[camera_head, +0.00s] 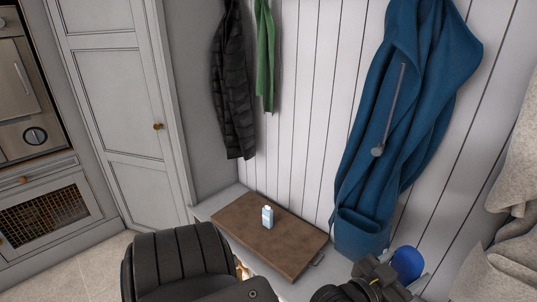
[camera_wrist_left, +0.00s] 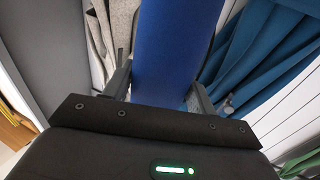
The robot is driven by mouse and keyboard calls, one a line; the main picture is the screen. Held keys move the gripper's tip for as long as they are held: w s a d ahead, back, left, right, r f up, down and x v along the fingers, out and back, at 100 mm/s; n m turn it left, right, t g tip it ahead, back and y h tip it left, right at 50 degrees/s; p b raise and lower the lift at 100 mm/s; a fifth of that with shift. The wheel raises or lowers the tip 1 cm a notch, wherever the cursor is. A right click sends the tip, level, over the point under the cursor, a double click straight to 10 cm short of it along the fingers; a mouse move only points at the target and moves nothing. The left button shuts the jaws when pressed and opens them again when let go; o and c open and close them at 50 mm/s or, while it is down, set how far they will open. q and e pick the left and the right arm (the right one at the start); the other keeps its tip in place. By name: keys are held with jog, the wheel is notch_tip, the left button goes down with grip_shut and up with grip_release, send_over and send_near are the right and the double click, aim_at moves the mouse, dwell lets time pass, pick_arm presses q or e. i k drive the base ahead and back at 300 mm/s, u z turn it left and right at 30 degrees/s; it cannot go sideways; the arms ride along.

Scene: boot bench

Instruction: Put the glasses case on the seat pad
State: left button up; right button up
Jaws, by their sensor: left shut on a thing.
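My left gripper (camera_head: 402,270) is at the lower right of the head view, shut on a smooth blue object, which I take to be the glasses case (camera_head: 408,262). In the left wrist view the blue case (camera_wrist_left: 175,45) stands out between the two fingers. The seat pad is the flat brown slab (camera_head: 235,220) on the bench, left of the gripper. The gripper and case are apart from it. My right gripper is not in view.
A small light-blue and white bottle (camera_head: 267,217) stands upright on the brown pad, near its middle. A blue robe (camera_head: 405,110) hangs behind the gripper. A black jacket (camera_head: 232,90) and a green cloth (camera_head: 265,60) hang farther left. Beige fabric (camera_head: 515,160) is at right.

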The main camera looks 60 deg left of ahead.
aim_at(256, 230)
jog(key=u, duration=0.5)
jog(key=k, duration=0.6)
jog(key=u, duration=0.85)
jog(key=i, duration=1.2)
jog(key=z, duration=0.05)
